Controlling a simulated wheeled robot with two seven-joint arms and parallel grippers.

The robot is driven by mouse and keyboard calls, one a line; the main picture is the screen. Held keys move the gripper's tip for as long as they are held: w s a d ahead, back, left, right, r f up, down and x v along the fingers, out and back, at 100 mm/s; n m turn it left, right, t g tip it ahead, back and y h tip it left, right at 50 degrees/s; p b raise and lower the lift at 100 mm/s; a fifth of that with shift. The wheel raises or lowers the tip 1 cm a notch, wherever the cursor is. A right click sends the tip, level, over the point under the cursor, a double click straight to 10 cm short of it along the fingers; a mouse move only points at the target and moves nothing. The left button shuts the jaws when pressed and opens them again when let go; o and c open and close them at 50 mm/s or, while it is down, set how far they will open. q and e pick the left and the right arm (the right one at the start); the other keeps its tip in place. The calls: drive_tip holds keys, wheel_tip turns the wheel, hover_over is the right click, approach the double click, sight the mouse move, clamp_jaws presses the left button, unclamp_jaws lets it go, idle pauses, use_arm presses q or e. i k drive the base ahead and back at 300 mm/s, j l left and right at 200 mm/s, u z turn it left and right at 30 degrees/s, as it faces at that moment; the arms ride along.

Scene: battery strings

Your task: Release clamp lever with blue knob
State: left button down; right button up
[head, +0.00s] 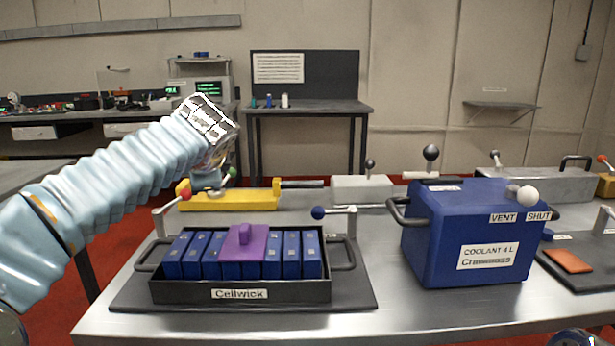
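The lever with the blue knob (318,212) stands at the back right of the black Cellwick tray (240,293). Its bar lies about level, running from the knob on the left to a grey post (352,222) on the right. The tray holds a row of several blue cells (292,254), with a purple block (243,244) over the middle ones. My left arm reaches in from the left, and my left gripper (207,180) is beyond the tray's back left, apart from the blue knob. Its fingers are mostly hidden by the wrist.
A lever with a red knob (184,193) stands at the tray's back left. A yellow box (255,198) and a green knob (231,172) are behind. A large blue coolant box (425,240) stands to the right. Bare tabletop (385,285) lies between tray and coolant box.

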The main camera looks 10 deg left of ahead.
sight(318, 213)
drive_tip(key=k+l, duration=0.15)
drive_tip(key=k, duration=0.35)
drive_tip(key=k+l, duration=0.2)
drive_tip(key=k, duration=0.25)
